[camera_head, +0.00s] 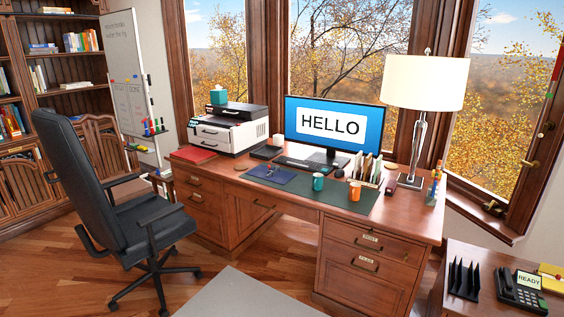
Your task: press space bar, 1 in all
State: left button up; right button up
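A dark keyboard (297,163) lies on the wooden desk, in front of the monitor (334,124). The monitor shows the word HELLO on a blue screen. The keyboard is small in this view, and I cannot make out the space bar on it. Neither of my grippers is in view.
A black office chair (101,190) stands left of the desk (409,222). A printer (229,130) and a lamp (424,84) flank the monitor.

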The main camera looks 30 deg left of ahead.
aim_at(291, 163)
jog(key=u, duration=0.9)
jog(key=i, duration=0.85)
jog(key=u, duration=0.85)
jog(key=i, duration=1.35)
jog(key=z, duration=0.9)
jog(key=i, duration=0.6)
jog(key=z, duration=0.5)
